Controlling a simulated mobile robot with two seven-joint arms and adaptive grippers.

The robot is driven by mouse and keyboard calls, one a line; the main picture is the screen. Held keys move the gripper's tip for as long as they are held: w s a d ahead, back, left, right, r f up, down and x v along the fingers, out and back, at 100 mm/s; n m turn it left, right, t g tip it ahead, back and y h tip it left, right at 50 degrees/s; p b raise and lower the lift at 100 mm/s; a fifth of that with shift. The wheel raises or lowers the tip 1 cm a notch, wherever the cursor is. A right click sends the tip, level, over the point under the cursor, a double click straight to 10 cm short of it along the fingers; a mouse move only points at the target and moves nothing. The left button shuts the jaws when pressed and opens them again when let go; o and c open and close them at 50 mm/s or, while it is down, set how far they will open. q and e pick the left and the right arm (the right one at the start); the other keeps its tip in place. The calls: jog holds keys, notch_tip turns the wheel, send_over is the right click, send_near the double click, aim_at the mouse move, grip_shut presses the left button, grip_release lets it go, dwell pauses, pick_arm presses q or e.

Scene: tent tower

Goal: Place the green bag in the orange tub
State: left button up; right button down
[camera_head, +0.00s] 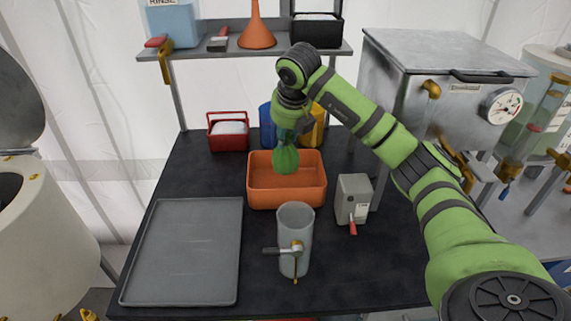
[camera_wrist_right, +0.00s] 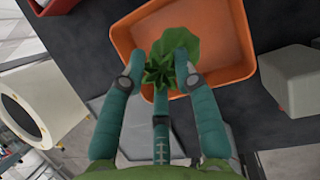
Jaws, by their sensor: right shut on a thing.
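The green bag (camera_head: 286,160) hangs from my right gripper (camera_head: 285,136), over the orange tub (camera_head: 287,198). In the right wrist view the teal fingers of my right gripper (camera_wrist_right: 164,72) are shut on the gathered neck of the green bag (camera_wrist_right: 186,47). The orange tub (camera_wrist_right: 228,38) lies behind the bag in that view, and its inside looks empty where it shows. I cannot tell whether the bag touches the tub's floor. My left gripper is not in view.
A grey tray (camera_head: 188,250) lies on the left of the dark table (camera_head: 337,280). A grey metal cup with a tap (camera_head: 296,225) stands in front of the tub, and a grey box (camera_head: 353,199) stands to its right. A red container (camera_head: 228,134) and blue and yellow containers stand behind.

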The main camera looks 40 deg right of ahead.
aim_at(287, 150)
jog(key=shift+d+f, duration=0.1)
jog(key=shift+f, duration=0.8)
notch_tip(287, 150, down, 3)
jog(key=shift+f+p, duration=0.2)
jog(key=shift+p, duration=0.4)
jog(key=shift+f, duration=0.4)
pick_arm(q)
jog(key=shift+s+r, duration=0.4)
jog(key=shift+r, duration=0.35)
pick_arm(e)
jog(key=shift+f, duration=0.15)
jog(key=c, duration=0.9)
grip_release()
jog(key=shift+c, duration=0.2)
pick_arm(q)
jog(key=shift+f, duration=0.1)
